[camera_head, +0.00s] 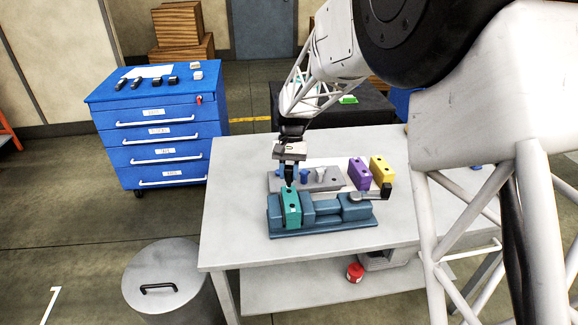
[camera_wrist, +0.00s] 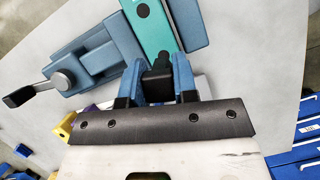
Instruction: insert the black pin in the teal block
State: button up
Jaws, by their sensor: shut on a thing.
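The teal block (camera_head: 291,210) sits clamped upright at the left end of the blue vise (camera_head: 330,222). In the wrist view the teal block (camera_wrist: 152,35) shows one dark open hole in its top face. My gripper (camera_head: 289,178) is directly above the back end of the teal block, pointing down. Its blue fingers (camera_wrist: 158,72) are shut on the black pin (camera_wrist: 157,76). The pin's lower tip overlaps the near end of the block in the wrist view. Whether the tip is in a hole or just above it I cannot tell.
Behind the vise is a grey pin rack (camera_head: 325,181) with a blue pin (camera_head: 304,176) and a pale pin (camera_head: 321,174). A purple block (camera_head: 360,174) and a yellow block (camera_head: 381,170) stand to the right. The vise handle (camera_head: 385,190) sticks out right. The table's left front is clear.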

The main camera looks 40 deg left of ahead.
aim_at(289, 180)
jog(key=shift+f, duration=0.55)
jog(key=shift+f, duration=0.4)
dwell(0.5)
jog(key=shift+f, duration=0.75)
jog(key=shift+f, duration=0.25)
jog(key=o, duration=1)
jog(key=shift+v, duration=3.9)
jog(key=shift+s, duration=0.1)
